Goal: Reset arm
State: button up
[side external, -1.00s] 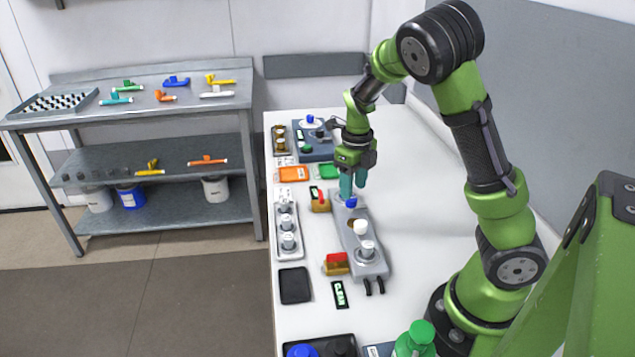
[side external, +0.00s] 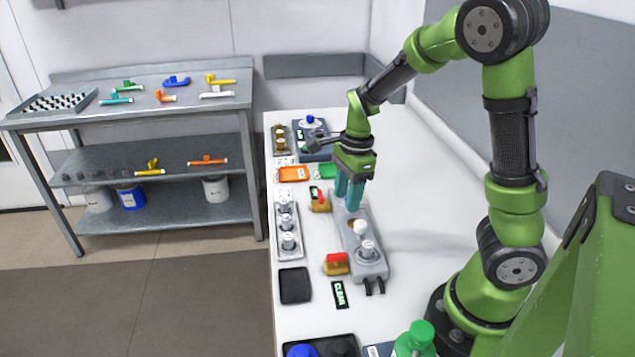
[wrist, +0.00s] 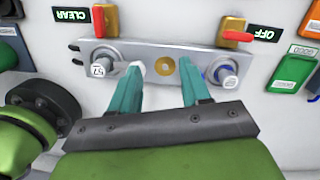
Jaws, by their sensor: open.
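My gripper (side external: 349,193) is open and empty, with teal fingers pointing down over the far half of the grey fixture (side external: 374,267). In the wrist view the fingers (wrist: 163,82) stand apart, one on each side of the brass-coloured spot in the middle of the fixture (wrist: 140,47). A white-topped piece (side external: 360,227) and a grey-white canister (side external: 367,249) sit on the fixture's near half. In the wrist view a canister with a blue edge (wrist: 226,74) sits at the fixture's right end and another canister (wrist: 103,63) at its left end.
A red-and-yellow block (side external: 336,264) stands beside the fixture, near a CLEAR label (side external: 339,294). A tray of several canisters (side external: 298,251) and a black pad (side external: 294,285) lie to the left. A green-capped bottle (side external: 415,340) stands in front. The white table right of the fixture is clear.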

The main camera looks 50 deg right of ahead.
jog(key=s+a+r+n+t, duration=0.3)
jog(key=r+n, duration=0.4)
jog(key=n, duration=0.3)
jog(key=s+a+r+n+t, duration=0.3)
jog(key=s+a+r+n, duration=0.2)
jog(key=n, duration=0.5)
notch_tip(320, 180, up, 2)
jog(key=a, duration=0.3)
jog(key=shift+s+r+t+y, duration=0.25)
jog(key=shift+s+t+y, duration=0.05)
jog(key=shift+s+y, duration=0.1)
